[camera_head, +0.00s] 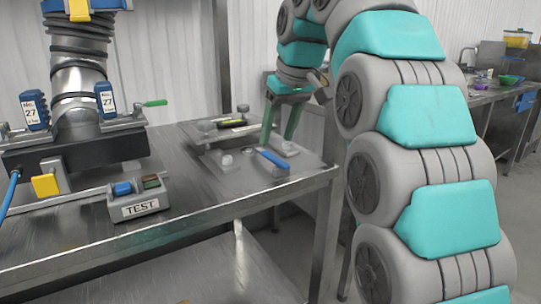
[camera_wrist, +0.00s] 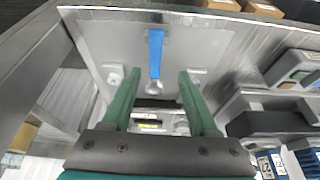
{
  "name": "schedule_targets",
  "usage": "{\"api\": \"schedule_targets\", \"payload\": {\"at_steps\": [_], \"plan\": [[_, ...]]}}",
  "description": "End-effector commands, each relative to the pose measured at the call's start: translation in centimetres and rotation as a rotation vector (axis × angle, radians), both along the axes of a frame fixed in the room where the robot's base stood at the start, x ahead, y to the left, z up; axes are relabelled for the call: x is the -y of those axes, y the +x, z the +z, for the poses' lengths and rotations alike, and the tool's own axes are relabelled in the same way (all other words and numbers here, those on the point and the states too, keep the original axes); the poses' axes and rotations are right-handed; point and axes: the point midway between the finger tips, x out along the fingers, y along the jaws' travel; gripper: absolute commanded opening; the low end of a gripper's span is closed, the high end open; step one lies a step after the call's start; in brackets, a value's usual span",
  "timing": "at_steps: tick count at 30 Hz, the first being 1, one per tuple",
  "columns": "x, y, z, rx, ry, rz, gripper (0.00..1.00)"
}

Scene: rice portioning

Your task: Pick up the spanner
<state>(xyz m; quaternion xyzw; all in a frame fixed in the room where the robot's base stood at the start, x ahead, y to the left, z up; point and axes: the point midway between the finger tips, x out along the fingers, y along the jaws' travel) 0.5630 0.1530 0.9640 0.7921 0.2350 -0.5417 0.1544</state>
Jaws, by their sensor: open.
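The spanner (camera_head: 273,159) has a blue handle and lies on a grey plate on the metal table. In the wrist view the spanner (camera_wrist: 156,52) shows its blue handle pointing away from me, with its metal end (camera_wrist: 156,86) nearer to me. My gripper (camera_head: 278,142) has two green fingers pointing down above the plate. In the wrist view my gripper (camera_wrist: 158,76) is open and empty, with one finger on each side of the spanner's line. The fingers look apart from the spanner; their exact height above it is hard to tell.
Small pale knobs (camera_head: 227,160) stand on the plate. Behind is another plate with a black and yellow tool (camera_head: 232,123). A TEST button box (camera_head: 139,201) and a clamped pipe rig (camera_head: 80,145) stand to the left. The table's front right corner is clear.

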Motion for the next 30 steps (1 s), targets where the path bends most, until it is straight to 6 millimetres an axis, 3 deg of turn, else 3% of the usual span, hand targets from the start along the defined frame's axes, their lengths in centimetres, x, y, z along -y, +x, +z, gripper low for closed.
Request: {"api": "schedule_targets", "payload": {"at_steps": [5,30], "plan": [[-0.7,0.7,0.6,0.023,0.002,0.024,0.6],[-2.1,4.2,-5.9,0.021,0.001,0.023,0.6]]}}
